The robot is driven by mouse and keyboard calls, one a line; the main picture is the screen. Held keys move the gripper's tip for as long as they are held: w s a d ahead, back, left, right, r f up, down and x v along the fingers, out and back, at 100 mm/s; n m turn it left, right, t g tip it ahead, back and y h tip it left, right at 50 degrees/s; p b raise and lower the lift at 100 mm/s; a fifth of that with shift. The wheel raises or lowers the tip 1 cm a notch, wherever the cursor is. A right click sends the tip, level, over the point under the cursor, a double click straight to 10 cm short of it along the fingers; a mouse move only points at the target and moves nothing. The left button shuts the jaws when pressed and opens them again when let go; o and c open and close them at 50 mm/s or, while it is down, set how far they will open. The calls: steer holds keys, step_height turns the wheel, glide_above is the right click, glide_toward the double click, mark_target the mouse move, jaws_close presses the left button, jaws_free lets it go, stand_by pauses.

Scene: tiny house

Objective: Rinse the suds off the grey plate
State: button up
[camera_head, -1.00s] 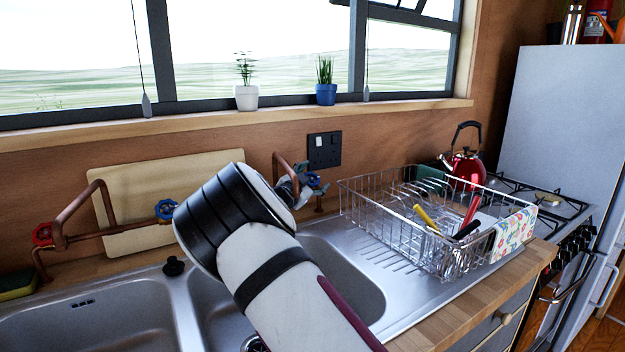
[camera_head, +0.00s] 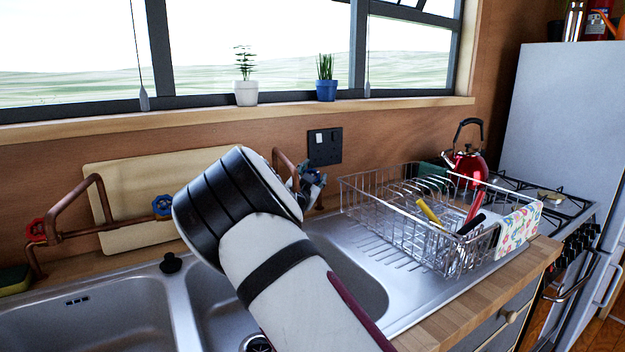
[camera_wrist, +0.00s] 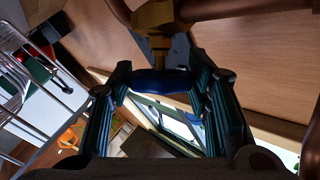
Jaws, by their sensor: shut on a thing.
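My gripper (camera_wrist: 160,77) is shut on a blue tap handle (camera_wrist: 162,84), which shows between its fingertips in the wrist view. In the head view my gripper (camera_head: 310,182) is partly hidden behind my arm, beside the copper tap pipe (camera_head: 280,158) at the wall. The right sink basin (camera_head: 355,275) is partly covered by my arm. I cannot make out the grey plate or any suds in either view. Whether water runs is hidden too.
A wire dish rack (camera_head: 385,222) with dishes and utensils stands right of the basin. A red kettle (camera_head: 468,165) stands behind the rack. A black plug (camera_head: 171,262) sits between the basins.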

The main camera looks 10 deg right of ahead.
steer(key=n+t+y+b, duration=0.3)
steer(key=n+y, duration=0.2)
steer(key=shift+f+b, duration=0.15)
steer(key=shift+b, duration=0.25)
steer(key=shift+a+n+t+y+b, duration=0.1)
steer(key=shift+n+t+y+b, duration=0.7)
steer(key=shift+n+y, duration=0.85)
steer(key=shift+r+n, duration=0.2)
steer(key=shift+n, duration=0.05)
steer(key=o, duration=1.2)
steer(key=shift+s, duration=0.1)
steer(key=v, duration=1.2)
steer(key=shift+r, duration=0.15)
